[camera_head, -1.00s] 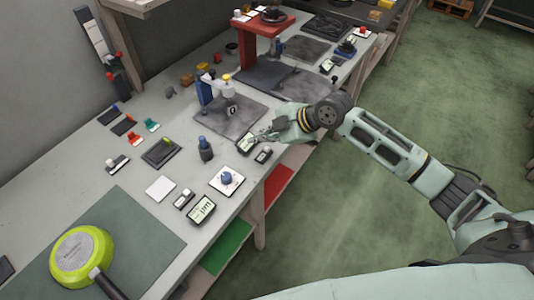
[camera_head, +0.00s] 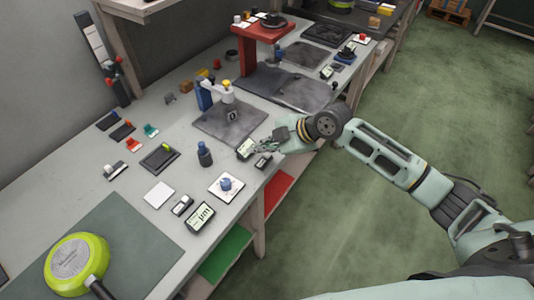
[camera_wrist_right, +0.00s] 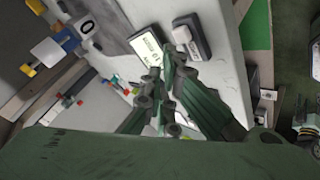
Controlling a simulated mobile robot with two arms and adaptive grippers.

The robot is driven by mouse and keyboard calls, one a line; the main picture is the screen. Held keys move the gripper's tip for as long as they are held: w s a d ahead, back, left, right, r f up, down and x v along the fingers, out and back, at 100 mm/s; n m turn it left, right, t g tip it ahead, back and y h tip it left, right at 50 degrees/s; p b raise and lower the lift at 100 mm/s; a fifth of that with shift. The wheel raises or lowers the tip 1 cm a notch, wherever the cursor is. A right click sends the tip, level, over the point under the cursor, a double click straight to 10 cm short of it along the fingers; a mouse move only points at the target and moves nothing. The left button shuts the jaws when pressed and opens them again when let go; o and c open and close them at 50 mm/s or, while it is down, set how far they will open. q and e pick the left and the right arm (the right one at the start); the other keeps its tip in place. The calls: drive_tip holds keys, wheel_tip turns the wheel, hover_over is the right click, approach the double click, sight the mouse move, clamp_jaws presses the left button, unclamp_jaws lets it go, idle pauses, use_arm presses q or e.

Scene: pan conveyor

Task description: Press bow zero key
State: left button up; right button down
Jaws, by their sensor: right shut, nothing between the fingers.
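A small dark box with a pale key (camera_head: 263,161) lies near the front edge of the bench, beside a lit display (camera_head: 245,148). I cannot read any label on the key. In the right wrist view the key (camera_wrist_right: 185,35) is beyond and to the right of the fingertips, and the display (camera_wrist_right: 147,45) is to their left. My right gripper (camera_head: 264,148) is shut and empty, just above the gap between display and key; I cannot tell whether it touches either. A similar small key box (camera_head: 182,205) lies beside a display reading µm (camera_head: 200,216). My left gripper is out of view.
A blue post stand (camera_head: 206,94) on a grey plate (camera_head: 230,121) is behind the display. A blue knob on a white plate (camera_head: 226,186) and a dark cylinder (camera_head: 205,154) stand nearby. A green pan (camera_head: 76,262) lies front left. Open floor is on the right.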

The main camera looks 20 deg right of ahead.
drive_tip(key=shift+f, duration=0.15)
idle(0.5)
drive_tip(key=shift+f+b, duration=0.3)
drive_tip(key=shift+f+b, duration=0.4)
drive_tip(key=shift+f, duration=0.2)
idle(0.6)
drive_tip(key=shift+r, duration=0.1)
drive_tip(key=shift+r+p, duration=0.8)
drive_tip(key=shift+r, duration=0.1)
drive_tip(key=shift+r, duration=0.1)
wheel_tip(320, 180, up, 5)
drive_tip(key=p, duration=0.4)
drive_tip(key=shift+s, duration=0.1)
idle(0.7)
